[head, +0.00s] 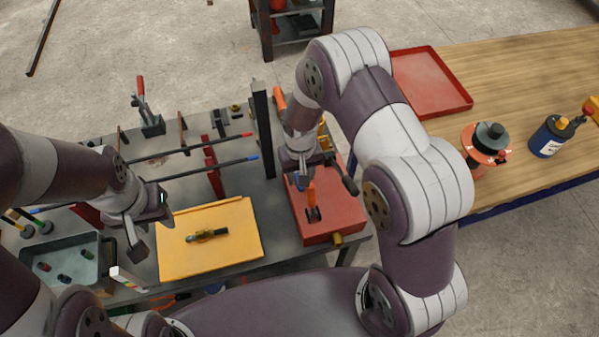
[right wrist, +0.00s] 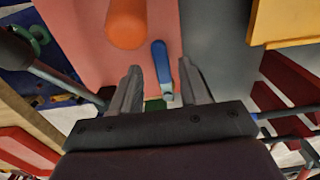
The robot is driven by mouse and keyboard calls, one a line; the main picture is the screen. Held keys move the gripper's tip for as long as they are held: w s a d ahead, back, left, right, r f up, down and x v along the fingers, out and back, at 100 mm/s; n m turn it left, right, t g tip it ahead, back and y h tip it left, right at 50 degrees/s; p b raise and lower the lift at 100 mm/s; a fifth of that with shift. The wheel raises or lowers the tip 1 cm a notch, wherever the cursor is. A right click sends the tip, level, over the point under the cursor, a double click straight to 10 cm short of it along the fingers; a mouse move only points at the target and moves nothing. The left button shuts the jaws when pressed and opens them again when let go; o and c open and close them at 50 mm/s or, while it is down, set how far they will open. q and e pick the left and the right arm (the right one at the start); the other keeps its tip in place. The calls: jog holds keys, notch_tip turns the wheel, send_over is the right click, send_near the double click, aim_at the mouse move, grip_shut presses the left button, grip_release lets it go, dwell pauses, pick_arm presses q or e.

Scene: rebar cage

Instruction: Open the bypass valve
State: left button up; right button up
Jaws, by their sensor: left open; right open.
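A red box-shaped unit (head: 335,222) stands at the right end of the grey bench. An orange upright handle (head: 311,197) is on it, and it shows as a round orange end in the right wrist view (right wrist: 126,22). A blue lever (right wrist: 160,62) lies between the fingertips of my right gripper (right wrist: 160,75), which is open, with gaps on both sides. No label shows which handle is the bypass valve. In the head view my right gripper (head: 301,176) partly hides the blue lever. My left gripper (head: 150,226) is open and empty, left of the yellow board.
A black-knobbed rod (head: 346,178) stands close to my right gripper. A yellow board (head: 180,262) with a small brass fitting (head: 206,235) lies on the bench. A black post (head: 262,130) rises behind. A wooden table (head: 520,75) with a red tray (head: 430,107) is at right.

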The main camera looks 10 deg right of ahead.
jog(key=shift+f, duration=0.55)
jog(key=shift+s+f, duration=0.1)
jog(key=shift+f, duration=0.15)
jog(key=shift+s+a, duration=0.1)
jog(key=shift+a, duration=0.05)
jog(key=shift+f, duration=0.1)
grip_shut()
